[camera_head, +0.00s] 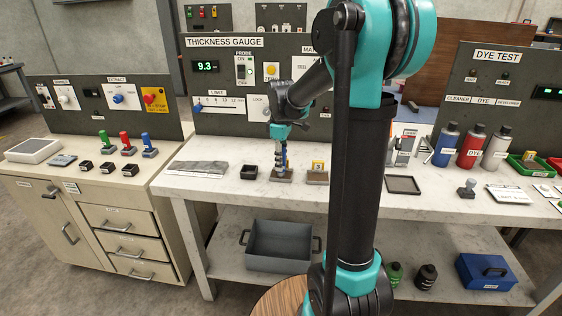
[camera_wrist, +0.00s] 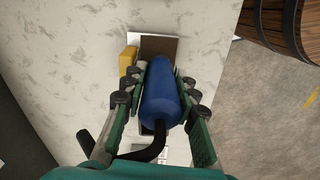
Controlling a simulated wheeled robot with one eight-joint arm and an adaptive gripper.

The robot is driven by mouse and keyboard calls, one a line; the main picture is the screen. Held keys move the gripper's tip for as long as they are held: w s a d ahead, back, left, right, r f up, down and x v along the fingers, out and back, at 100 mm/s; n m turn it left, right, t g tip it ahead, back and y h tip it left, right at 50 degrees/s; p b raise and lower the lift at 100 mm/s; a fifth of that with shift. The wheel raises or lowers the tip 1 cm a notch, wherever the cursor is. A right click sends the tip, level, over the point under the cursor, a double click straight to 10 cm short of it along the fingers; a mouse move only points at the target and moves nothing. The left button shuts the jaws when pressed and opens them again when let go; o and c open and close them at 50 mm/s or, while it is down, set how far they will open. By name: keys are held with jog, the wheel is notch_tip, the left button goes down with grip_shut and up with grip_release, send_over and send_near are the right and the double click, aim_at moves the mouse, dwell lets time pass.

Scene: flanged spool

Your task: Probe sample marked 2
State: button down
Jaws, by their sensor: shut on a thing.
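My gripper (camera_head: 281,148) points down over the middle of the bench. In the wrist view my gripper (camera_wrist: 166,78) is shut on the blue probe (camera_wrist: 160,95), with a finger on each side and a black cable curling from its near end. The probe stands roughly upright over a brownish sample block (camera_head: 282,177); whether its tip touches cannot be told. No number is readable on that block. A block with a yellow tag marked 3 (camera_head: 318,166) stands just to its right. The thickness gauge display (camera_head: 205,66) reads 9.3.
A small black open box (camera_head: 249,172) and a grey flat plate (camera_head: 204,168) lie left of the probe. A dark tray (camera_head: 403,184) lies to the right. Dye-test bottles (camera_head: 470,146) stand further right. The gauge panel (camera_head: 225,125) rises behind the probe.

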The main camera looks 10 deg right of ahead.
jog(key=shift+r, duration=3.45)
